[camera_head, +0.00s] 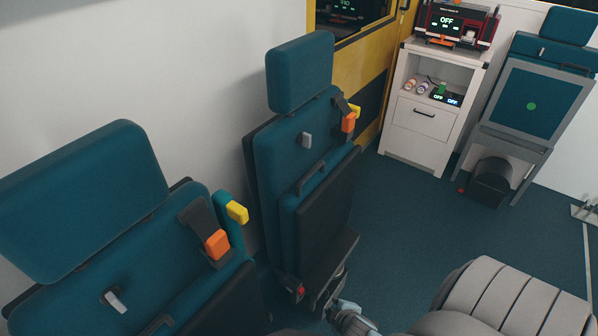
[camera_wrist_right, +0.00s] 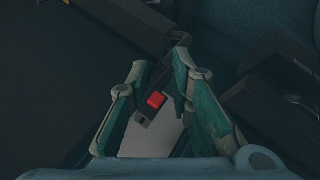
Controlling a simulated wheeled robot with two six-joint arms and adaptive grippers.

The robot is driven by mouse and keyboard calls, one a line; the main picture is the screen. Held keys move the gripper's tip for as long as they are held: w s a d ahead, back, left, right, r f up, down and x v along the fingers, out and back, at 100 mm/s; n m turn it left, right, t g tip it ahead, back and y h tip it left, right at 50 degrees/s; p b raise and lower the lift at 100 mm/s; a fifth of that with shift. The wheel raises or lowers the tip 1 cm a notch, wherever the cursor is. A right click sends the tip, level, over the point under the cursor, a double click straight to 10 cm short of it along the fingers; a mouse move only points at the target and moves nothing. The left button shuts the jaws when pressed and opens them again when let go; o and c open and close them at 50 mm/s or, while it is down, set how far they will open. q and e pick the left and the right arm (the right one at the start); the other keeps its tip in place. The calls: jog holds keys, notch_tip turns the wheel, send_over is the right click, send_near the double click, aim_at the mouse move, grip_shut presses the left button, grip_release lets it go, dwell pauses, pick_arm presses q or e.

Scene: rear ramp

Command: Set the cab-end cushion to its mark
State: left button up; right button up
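The farther wall seat, nearer the yellow frame, has a teal backrest (camera_head: 280,150). Its cushion (camera_head: 327,210) stands folded up against the backrest, dark side facing out. A red button (camera_head: 300,290) sits on a dark bracket at the seat's lower front. My right gripper (camera_head: 333,287) is low beside the seat base, partly cut by the frame edge. In the right wrist view its fingers (camera_wrist_right: 160,57) are apart, with the red button (camera_wrist_right: 156,100) and dark bracket showing between them. I cannot tell if they touch the bracket. I see no mark. My left gripper is not in view.
A nearer teal seat (camera_head: 90,200) with an orange buckle fills the lower left. A white cabinet (camera_head: 425,125) and a teal panel seat (camera_head: 530,105) stand at the back. A grey ribbed form (camera_head: 510,300) is at lower right. Open floor (camera_head: 410,220) lies between.

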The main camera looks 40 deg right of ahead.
jog(key=w+d+r+n+t+h+b, duration=0.1)
jog(key=w+d+r+n+t+h, duration=0.15)
jog(key=w+r, duration=0.65)
jog(key=n+t+h+b, duration=0.1)
jog(key=n+t+h, duration=0.1)
jog(key=n+t, duration=0.3)
send_near(312, 175)
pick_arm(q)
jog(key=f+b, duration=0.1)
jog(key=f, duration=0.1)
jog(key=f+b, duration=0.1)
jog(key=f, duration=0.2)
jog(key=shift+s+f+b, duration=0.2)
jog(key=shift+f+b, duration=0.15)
pick_arm(e)
jog(key=shift+m+t, duration=0.25)
jog(key=shift+m, duration=0.5)
jog(key=x, duration=1.1)
jog(key=shift+d+f, duration=0.1)
jog(key=shift+f, duration=0.1)
grip_shut()
